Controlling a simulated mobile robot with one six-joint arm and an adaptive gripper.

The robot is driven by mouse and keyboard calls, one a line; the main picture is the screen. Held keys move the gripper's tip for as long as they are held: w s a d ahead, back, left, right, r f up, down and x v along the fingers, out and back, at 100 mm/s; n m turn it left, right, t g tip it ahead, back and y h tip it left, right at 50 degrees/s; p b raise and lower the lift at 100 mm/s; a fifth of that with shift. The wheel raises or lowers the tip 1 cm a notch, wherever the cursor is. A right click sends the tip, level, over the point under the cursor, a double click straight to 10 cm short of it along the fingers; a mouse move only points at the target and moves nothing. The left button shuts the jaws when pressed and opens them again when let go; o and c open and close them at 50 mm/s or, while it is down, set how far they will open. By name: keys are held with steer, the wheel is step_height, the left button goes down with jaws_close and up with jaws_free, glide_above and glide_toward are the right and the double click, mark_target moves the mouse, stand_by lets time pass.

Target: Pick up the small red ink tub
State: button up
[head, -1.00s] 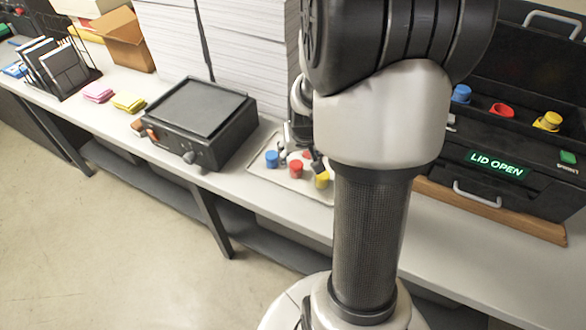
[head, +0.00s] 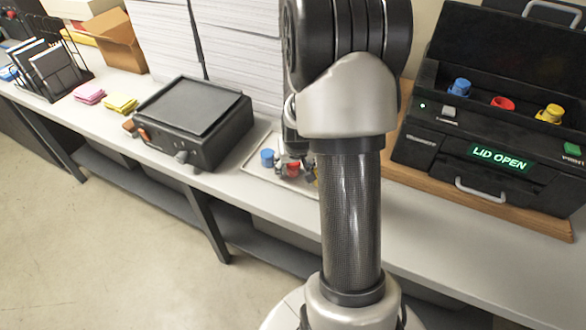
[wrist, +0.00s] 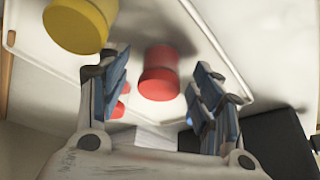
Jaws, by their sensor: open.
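A red ink tub (wrist: 158,74) stands upright on the shallow tray and shows between the two fingers of my gripper (wrist: 163,66) in the wrist view. The fingers are open, with a gap on both sides of it. A second red piece (wrist: 119,108) is partly hidden behind the left finger; I cannot tell its size. In the head view a red tub (head: 292,170) sits at the tray's front, partly covered by my gripper (head: 299,160). A blue tub (head: 267,158) is left of it. A yellow tub (wrist: 76,24) is close to the left finger.
The tray (head: 252,167) lies on the long bench. A black machine (head: 192,122) is left of it, and paper stacks (head: 243,50) stand behind. To the right, a black case (head: 487,150) reading LID OPEN holds blue, red and yellow tubs. The bench front right is clear.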

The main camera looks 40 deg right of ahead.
steer(key=shift+c, duration=0.2)
steer(key=c, duration=1.1)
steer(key=shift+c, duration=0.2)
steer(key=shift+r, duration=0.15)
